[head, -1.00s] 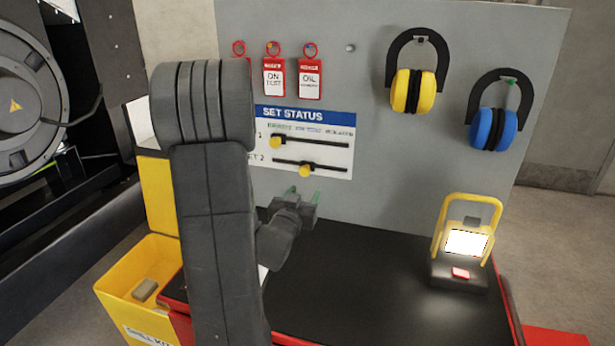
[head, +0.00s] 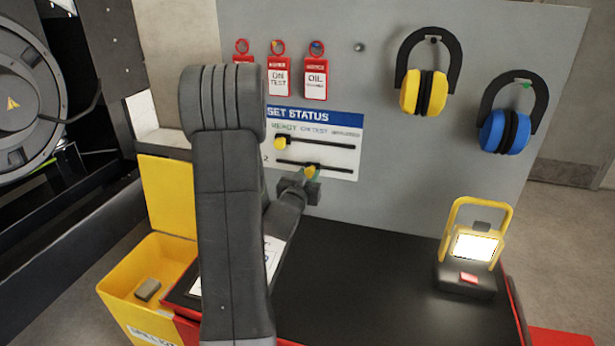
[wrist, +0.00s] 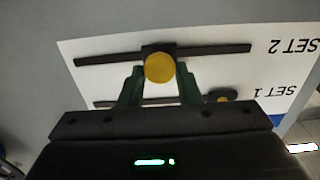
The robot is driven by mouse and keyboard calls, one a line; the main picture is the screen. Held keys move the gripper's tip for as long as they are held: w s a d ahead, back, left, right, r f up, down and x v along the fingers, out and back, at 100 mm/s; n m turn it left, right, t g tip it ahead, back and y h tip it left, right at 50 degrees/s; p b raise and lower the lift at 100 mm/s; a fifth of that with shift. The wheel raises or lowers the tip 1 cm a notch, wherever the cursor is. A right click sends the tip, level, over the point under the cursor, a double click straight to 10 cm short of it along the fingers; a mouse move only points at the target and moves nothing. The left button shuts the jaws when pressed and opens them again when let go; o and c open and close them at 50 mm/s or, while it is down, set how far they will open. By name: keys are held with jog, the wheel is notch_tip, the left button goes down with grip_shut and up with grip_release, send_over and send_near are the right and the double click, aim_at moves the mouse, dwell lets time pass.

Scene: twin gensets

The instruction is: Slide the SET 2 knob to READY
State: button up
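The SET STATUS board (head: 340,150) has two slide tracks. The yellow SET 2 knob (head: 311,171) sits near the middle of the lower track, under ON TEST; READY is at the left end. My gripper (head: 308,177) is at this knob. The wrist view sees the board upside down, with the SET 2 knob (wrist: 160,67) between the tips of my green fingers (wrist: 160,73). The fingers are apart, one on each side, with what looks like a small gap to the knob.
The SET 1 knob (head: 281,143) is at the left, under READY. Red tags (head: 316,80) hang above the board. Yellow (head: 424,92) and blue (head: 505,131) ear defenders hang at right. A lit lamp (head: 472,247) stands on the black bench top (head: 380,285). A yellow bin (head: 150,270) is at left.

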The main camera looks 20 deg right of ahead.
grip_shut()
jog(key=w+a+b, duration=0.1)
jog(key=w+a, duration=0.4)
jog(key=a, duration=0.2)
jog(key=shift+w+a, duration=0.25)
jog(key=shift+w, duration=0.1)
jog(key=o, duration=0.8)
grip_release()
jog(key=shift+w+a, duration=0.1)
jog(key=shift+a, duration=0.05)
jog(key=shift+o, duration=0.2)
jog(key=b+v, duration=0.2)
jog(key=v, duration=1.2)
jog(key=shift+b, duration=0.4)
